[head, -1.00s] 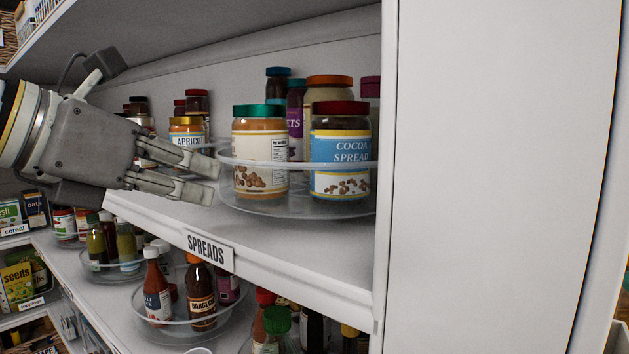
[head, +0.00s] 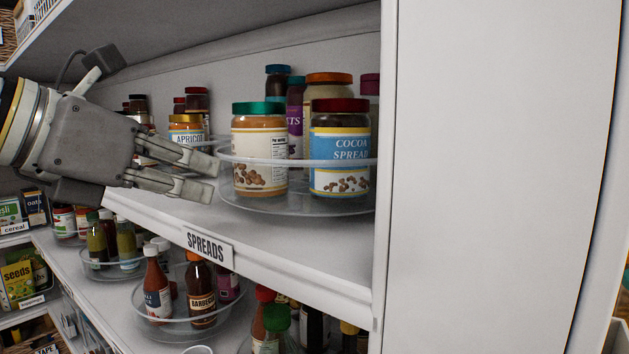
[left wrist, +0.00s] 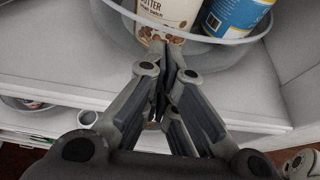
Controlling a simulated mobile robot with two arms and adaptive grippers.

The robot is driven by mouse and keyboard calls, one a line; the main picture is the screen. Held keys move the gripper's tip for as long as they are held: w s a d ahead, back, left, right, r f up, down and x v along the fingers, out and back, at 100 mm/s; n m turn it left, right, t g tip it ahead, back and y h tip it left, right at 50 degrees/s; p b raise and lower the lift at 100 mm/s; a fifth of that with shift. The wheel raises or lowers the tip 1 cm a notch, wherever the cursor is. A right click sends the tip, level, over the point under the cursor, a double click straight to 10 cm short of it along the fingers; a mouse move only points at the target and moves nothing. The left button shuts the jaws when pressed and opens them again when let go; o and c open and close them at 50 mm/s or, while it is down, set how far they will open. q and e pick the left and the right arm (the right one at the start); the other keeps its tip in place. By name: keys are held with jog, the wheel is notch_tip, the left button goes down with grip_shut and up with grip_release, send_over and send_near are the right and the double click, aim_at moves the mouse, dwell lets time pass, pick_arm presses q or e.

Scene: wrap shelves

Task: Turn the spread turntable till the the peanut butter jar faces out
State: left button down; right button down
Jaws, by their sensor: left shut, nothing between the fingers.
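The clear spread turntable (head: 300,205) stands on the shelf marked SPREADS. The peanut butter jar (head: 259,150), with a teal lid and peanuts on its label, stands at its front left. A text panel shows on the jar's right side. The cocoa spread jar (head: 340,150), blue with a dark red lid, stands at front right. My left gripper (head: 213,178) is shut and empty at the turntable's left edge. In the left wrist view its fingertips (left wrist: 168,62) are close to the rim (left wrist: 205,38), below the peanut butter jar (left wrist: 165,12); contact is unclear. My right gripper is not in view.
Taller jars stand at the turntable's back, including an orange-lidded jar (head: 329,79). Another group, with an apricot jar (head: 187,130), is behind my gripper. A white upright panel (head: 480,180) closes the right side.

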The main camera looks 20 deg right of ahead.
pick_arm(q)
jog(key=shift+w+d, duration=0.15)
jog(key=shift+d, duration=0.05)
jog(key=shift+w+d, duration=0.15)
jog(key=shift+d, duration=0.15)
jog(key=shift+w+d, duration=0.15)
jog(key=shift+d, duration=0.15)
jog(key=shift+s+d+f+b, duration=0.1)
jog(key=shift+s+d+b, duration=0.25)
jog(key=shift+s+b, duration=0.5)
jog(key=shift+s+d, duration=0.1)
